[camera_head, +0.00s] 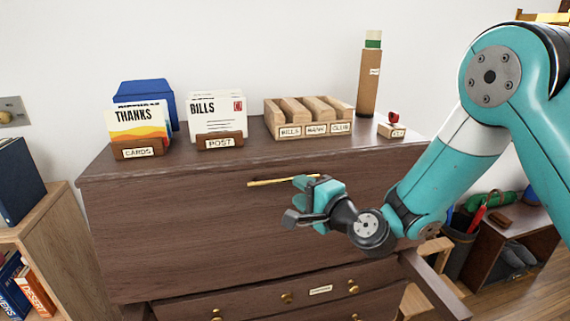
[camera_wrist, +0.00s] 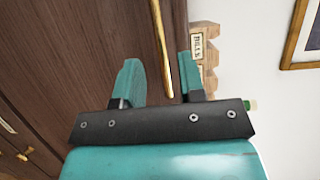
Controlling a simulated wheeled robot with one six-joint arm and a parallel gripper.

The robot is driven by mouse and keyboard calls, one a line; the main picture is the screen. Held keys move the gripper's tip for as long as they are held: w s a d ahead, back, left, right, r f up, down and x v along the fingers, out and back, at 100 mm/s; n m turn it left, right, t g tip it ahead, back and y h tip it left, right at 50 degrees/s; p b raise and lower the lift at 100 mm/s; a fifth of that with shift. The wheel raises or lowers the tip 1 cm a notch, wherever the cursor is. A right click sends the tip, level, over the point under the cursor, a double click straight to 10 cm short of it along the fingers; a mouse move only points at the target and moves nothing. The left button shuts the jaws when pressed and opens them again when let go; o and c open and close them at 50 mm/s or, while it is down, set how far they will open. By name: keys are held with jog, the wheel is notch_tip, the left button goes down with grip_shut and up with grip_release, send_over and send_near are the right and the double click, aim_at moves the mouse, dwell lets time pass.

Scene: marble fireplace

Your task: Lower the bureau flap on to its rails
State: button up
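The dark wood bureau has its flap (camera_head: 190,225) upright and closed at the front. A thin brass handle (camera_head: 262,183) runs along the flap's upper part; it also shows in the wrist view (camera_wrist: 159,40). My gripper (camera_head: 296,202) is in front of the flap at the handle's right part. In the wrist view my gripper (camera_wrist: 160,75) is open, with the handle between its fingers and gaps on both sides. Whether a finger touches the flap I cannot tell. Two rails, the right one (camera_head: 436,285) and the left one (camera_head: 138,312), stick out below the flap.
On the bureau top stand a card holder (camera_head: 138,148), a post holder (camera_head: 219,141), a sorter tray (camera_head: 308,130), a stamp (camera_head: 392,128) and a tall tube (camera_head: 369,80). Drawers (camera_head: 285,298) lie below. A bookcase (camera_head: 50,235) stands left, a low bench (camera_head: 515,222) right.

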aim_at(286, 181)
jog(key=p+x, duration=0.3)
jog(key=x, duration=0.3)
jog(key=shift+w+a, duration=0.2)
grip_shut()
